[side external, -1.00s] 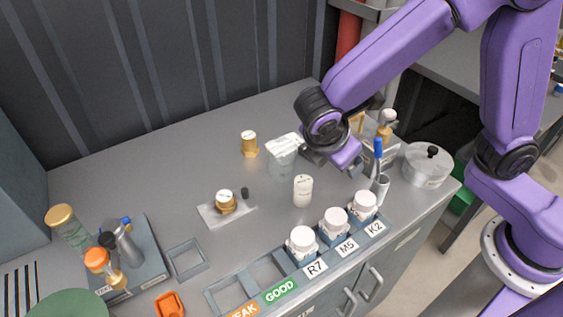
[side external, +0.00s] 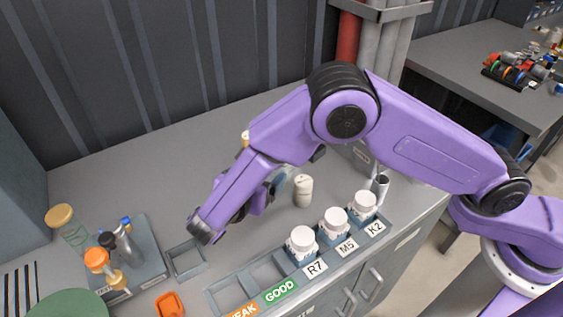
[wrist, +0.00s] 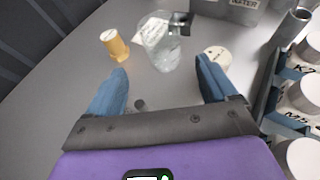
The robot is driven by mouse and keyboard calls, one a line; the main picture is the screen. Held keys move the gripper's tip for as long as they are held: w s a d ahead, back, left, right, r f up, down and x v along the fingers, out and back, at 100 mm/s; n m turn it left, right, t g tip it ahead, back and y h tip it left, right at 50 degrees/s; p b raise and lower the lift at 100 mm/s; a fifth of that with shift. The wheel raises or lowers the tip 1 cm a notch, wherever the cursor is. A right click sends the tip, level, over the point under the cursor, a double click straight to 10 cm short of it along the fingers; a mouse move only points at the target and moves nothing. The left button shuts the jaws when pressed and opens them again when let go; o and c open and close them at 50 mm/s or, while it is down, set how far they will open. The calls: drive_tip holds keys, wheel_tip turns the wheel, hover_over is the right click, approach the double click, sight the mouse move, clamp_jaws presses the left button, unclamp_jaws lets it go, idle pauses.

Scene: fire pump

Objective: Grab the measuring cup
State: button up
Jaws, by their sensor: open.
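The measuring cup (wrist: 162,48) is a clear vessel with a white label-like patch, standing on the grey bench in the wrist view. It is ahead of my gripper (wrist: 163,82), beyond the fingertips and roughly centred between them. The two blue fingers are spread wide with nothing between them. In the side view my forearm and wrist cover most of the cup, and the gripper is largely hidden behind my own wrist, low over the bench.
A rack (side external: 236,288) with white-capped bottles (side external: 334,221) runs along the front edge. A tray of bottles (side external: 148,262) and a square frame (side external: 186,260) are at left.

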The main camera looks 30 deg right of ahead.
drive_tip(key=x, duration=0.9)
drive_tip(key=shift+f, duration=0.1)
drive_tip(key=shift+f+x, duration=0.15)
drive_tip(key=shift+x, duration=1.2)
drive_tip(key=shift+f+x, duration=0.1)
drive_tip(key=shift+x, duration=1.25)
drive_tip(key=shift+s, duration=0.15)
drive_tip(key=c, duration=0.7)
